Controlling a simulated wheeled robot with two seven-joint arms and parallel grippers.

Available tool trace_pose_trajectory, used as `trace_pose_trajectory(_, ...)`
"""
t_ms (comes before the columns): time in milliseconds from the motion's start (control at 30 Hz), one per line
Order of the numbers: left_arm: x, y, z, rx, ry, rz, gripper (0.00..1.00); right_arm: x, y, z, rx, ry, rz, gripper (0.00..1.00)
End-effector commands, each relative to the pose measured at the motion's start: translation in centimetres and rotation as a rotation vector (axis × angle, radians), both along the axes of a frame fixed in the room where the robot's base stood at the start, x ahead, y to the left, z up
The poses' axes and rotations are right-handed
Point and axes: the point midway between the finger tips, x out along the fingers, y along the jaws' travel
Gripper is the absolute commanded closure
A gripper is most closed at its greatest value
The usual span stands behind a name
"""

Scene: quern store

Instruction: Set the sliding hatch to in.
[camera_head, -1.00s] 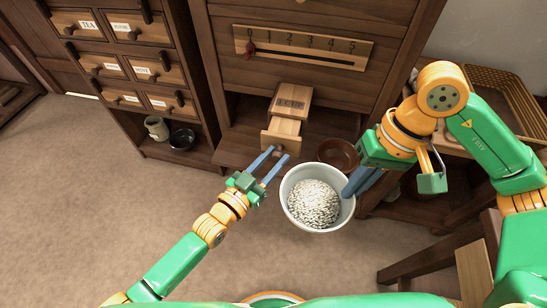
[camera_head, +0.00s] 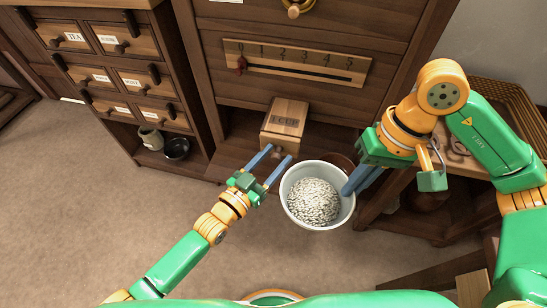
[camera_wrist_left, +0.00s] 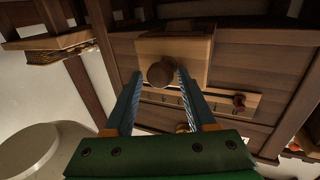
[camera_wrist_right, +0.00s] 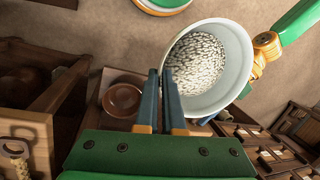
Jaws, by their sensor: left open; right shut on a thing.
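Contact cannot be told. My right gripper (camera_head: 348,187) is shut on the rim of a pale bowl (camera_head: 291,205) holding whitish grains (camera_head: 314,203).
Above the box is a scale (camera_head: 300,66) numbered 0 to 5 with a red pointer (camera_head: 241,65) near 0. A brown bowl (camera_wrist_right: 122,100) sits on the shelf behind the pale bowl. Labelled drawers (camera_head: 118,40) stand left. The floor (camera_head: 90,215) at left is clear.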

Motion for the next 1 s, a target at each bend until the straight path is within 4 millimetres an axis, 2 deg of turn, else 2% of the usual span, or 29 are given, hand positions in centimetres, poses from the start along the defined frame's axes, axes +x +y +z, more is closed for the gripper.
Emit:
trace_pose_trajectory(533, -0.5, 0.6, -0.3, 0.006, 0.008, 0.003, 0.35, 0.0, 0.0, 0.2, 0.001, -0.001, 0.0, 1.0)
trace_pose_trajectory(667, -2.3, 1.9, -0.1, 0.007, 0.009, 0.002, 0.35, 0.0, 0.0, 0.9, 0.001, -0.001, 0.0, 1.0)
trace_pose_trajectory(900, -7.3, 5.7, -0.1, 0.007, 0.007, 0.0, 0.35, 0.0, 0.0, 1.9, 0.001, -0.001, 0.0, 1.0)
trace_pose_trajectory(1000, -8.7, 6.8, -0.2, 0.006, 0.006, 0.0, 0.35, 0.0, 0.0, 2.1, 0.001, -0.001, 0.0, 1.0)
